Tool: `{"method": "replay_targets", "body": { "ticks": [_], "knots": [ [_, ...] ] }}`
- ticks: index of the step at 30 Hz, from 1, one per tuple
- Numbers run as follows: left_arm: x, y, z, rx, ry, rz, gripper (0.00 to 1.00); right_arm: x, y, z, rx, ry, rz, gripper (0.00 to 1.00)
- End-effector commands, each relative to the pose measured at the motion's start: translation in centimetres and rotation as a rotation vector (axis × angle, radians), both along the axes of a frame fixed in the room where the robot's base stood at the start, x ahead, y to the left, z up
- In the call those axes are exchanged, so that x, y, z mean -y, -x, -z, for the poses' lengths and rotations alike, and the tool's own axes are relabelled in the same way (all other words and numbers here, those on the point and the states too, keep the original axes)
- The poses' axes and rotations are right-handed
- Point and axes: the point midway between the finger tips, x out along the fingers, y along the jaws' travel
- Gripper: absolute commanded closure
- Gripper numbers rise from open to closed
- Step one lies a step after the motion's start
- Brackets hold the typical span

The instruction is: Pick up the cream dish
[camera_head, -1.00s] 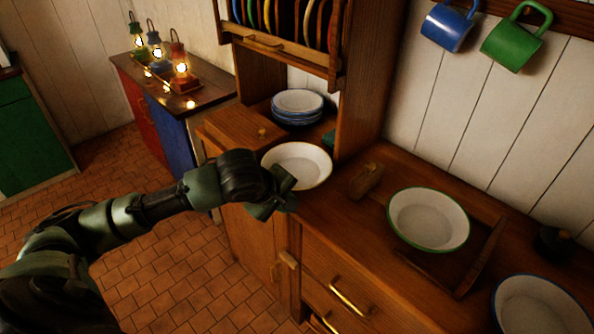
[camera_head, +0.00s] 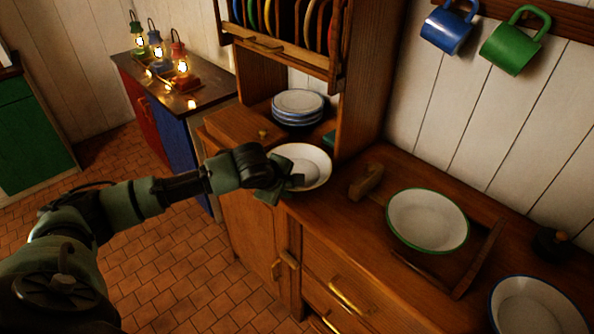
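The cream dish (camera_head: 314,160) is a shallow round bowl with a thin brownish rim. It sits on the wooden counter, below and in front of the plate rack. My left gripper (camera_head: 281,184) is at the dish's near left rim. One finger shows over the inside of the dish and the other lies lower, outside the rim, so the fingers look apart. The gripper hides the near left part of the rim, and I cannot tell whether it touches. My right gripper is not in view.
A green-rimmed bowl (camera_head: 428,219) and a blue-rimmed bowl (camera_head: 535,308) stand to the right on the counter (camera_head: 330,222). Stacked plates (camera_head: 297,105) stand behind the dish. A wooden block (camera_head: 367,182) lies beside it. Mugs hang on the wall.

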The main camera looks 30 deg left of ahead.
Motion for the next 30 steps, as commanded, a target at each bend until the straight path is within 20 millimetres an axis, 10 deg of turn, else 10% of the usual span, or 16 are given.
{"method": "replay_targets", "body": {
  "ticks": [4, 6, 30],
  "knots": [
    [0.01, 0.01, 0.01, 0.000, 0.000, 0.000, 0.83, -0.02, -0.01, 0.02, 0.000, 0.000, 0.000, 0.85],
    [0.01, 0.01, 0.00, 0.000, 0.000, 0.000, 1.00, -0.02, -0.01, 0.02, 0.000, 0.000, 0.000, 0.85],
    [0.07, 0.19, 0.21, -0.006, 0.000, 0.002, 1.00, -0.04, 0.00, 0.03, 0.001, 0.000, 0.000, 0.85]
  ]
}}
